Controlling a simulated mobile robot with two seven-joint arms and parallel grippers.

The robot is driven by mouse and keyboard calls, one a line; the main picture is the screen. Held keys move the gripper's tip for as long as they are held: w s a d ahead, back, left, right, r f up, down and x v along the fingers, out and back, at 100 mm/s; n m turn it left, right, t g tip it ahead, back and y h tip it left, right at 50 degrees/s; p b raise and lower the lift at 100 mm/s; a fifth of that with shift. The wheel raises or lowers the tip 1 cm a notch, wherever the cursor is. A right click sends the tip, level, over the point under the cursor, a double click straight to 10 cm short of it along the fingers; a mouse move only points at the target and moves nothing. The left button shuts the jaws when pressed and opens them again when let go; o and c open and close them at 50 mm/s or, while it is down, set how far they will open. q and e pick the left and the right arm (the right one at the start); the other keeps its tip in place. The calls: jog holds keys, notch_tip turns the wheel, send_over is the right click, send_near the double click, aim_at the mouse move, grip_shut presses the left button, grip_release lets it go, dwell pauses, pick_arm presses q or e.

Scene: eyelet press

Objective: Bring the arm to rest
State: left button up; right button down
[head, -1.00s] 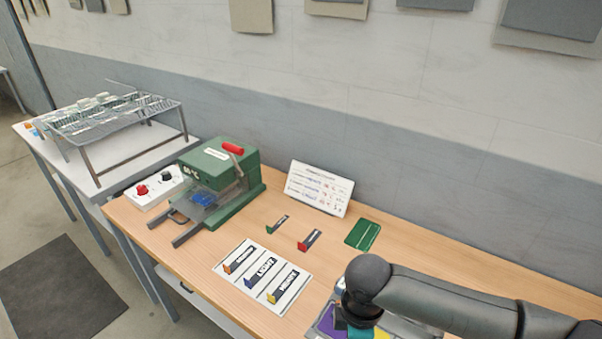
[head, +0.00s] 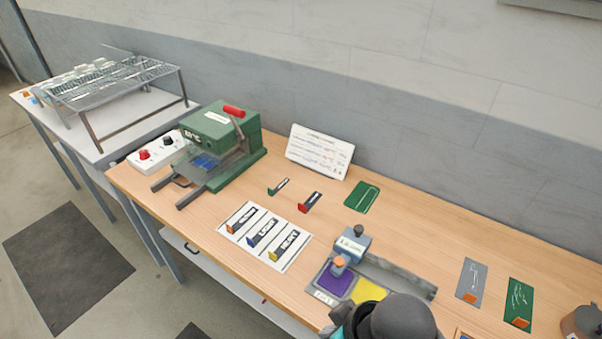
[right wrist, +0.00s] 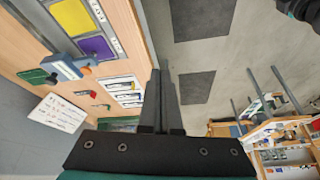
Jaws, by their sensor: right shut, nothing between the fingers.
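My right gripper (right wrist: 160,76) shows in the right wrist view with its two dark fingers together and nothing between them. It points out past the front edge of the table, over the grey floor, and touches nothing that I can see. In the head view the dark rounded end of my right arm (head: 398,318) is at the bottom edge, in front of the table's near side; the fingers are hidden or out of frame there.
The wooden table (head: 420,250) holds a green press (head: 222,145), a white card with labelled strips (head: 262,237), a blue-grey device (head: 350,247) by purple (head: 335,279) and yellow pads, and a sign (head: 320,152). A wire rack (head: 115,88) stands left. Open floor (head: 70,260) lies in front.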

jog(key=s+d+m+h, duration=0.3)
jog(key=s+d+m, duration=0.3)
jog(key=d, duration=0.4)
notch_tip(320, 180, down, 35)
jog(key=s+d+g+b, duration=0.1)
jog(key=s+b, duration=0.1)
jog(key=b, duration=1)
pick_arm(q)
notch_tip(320, 180, down, 24)
jog(key=b, duration=1.2)
jog(key=shift+w, duration=0.35)
pick_arm(e)
jog(key=s+d+f, duration=0.1)
jog(key=s+f, duration=0.4)
jog(key=f, duration=0.3)
jog(key=s+d+f+g, duration=0.1)
jog(key=s+f, duration=0.4)
jog(key=f, duration=0.3)
jog(key=s+f, duration=0.5)
jog(key=f, duration=0.4)
jog(key=shift+s+d, duration=0.25)
jog(key=shift+d, duration=0.15)
jog(key=shift+f, duration=0.1)
